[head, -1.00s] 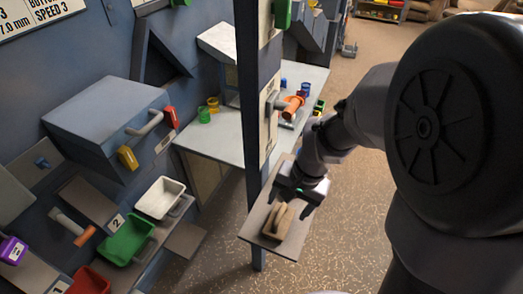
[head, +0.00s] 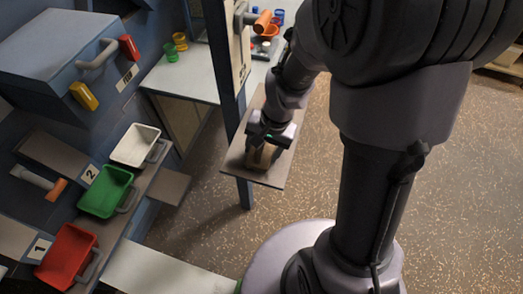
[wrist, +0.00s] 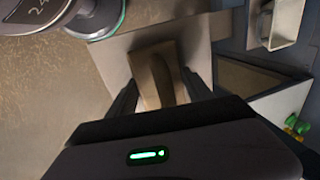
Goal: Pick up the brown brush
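The brown brush (head: 261,158) lies on a small grey shelf (head: 238,162) fixed to a blue post. In the wrist view the brush (wrist: 150,84) shows as a tan block with a darker raised handle. My gripper (head: 264,147) is above the brush and hides part of it in the head view. In the wrist view the two dark fingers of my gripper (wrist: 160,84) are apart, one on each side of the brush. I see a gap beside the brush, so the fingers are open; contact is not visible.
The blue post (head: 222,60) stands close to the shelf. White (head: 135,145), green (head: 106,191) and red (head: 67,256) bins stand at the left. A pale table (head: 185,75) with small cups lies behind. Open floor is on the right.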

